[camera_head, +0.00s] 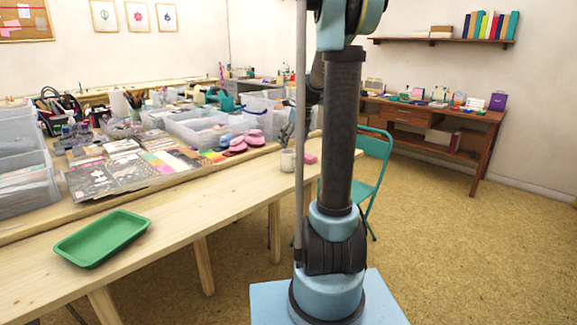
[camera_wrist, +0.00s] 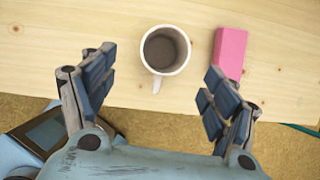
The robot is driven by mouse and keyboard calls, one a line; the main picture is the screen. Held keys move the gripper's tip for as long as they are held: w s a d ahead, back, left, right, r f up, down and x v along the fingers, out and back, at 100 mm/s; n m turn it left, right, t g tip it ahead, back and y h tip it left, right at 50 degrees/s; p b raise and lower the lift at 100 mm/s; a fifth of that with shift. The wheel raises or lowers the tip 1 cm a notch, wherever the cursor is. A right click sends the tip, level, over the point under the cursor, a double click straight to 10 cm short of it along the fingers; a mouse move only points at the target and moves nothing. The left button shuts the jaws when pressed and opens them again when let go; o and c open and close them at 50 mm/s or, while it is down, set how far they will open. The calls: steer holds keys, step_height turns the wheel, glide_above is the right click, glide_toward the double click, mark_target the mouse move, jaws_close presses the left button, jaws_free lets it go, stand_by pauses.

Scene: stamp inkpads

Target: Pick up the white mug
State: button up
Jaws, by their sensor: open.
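The white mug (camera_wrist: 165,50) stands upright on the light wooden table in the wrist view, seen from above. Its dark inside shows, and its handle points toward my gripper. My gripper (camera_wrist: 156,82) is open, with one finger on each side of the handle and the mug's body a little beyond the fingertips. Nothing is between the fingers that they touch. In the head view the white mug (camera_head: 288,160) stands near the table's edge, close beside my arm.
A pink block (camera_wrist: 229,52) lies just right of the mug, near my right finger. A green tray (camera_head: 102,237) sits on the table's near end. Clear bins, papers and pink and blue pads (camera_head: 238,144) crowd the back. A teal chair (camera_head: 372,175) stands behind my arm.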

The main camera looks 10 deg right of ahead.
mark_target(287, 161)
steer(key=x, duration=0.7)
steer(key=shift+w+f, duration=0.1)
steer(key=shift+f, duration=0.15)
steer(key=shift+d+x, duration=0.15)
steer(key=shift+x, duration=1.2)
steer(key=shift+d+x, duration=0.1)
steer(key=shift+x, duration=1.2)
steer(key=shift+w, duration=0.15)
steer(key=shift+c, duration=0.5)
steer(key=c, duration=1.2)
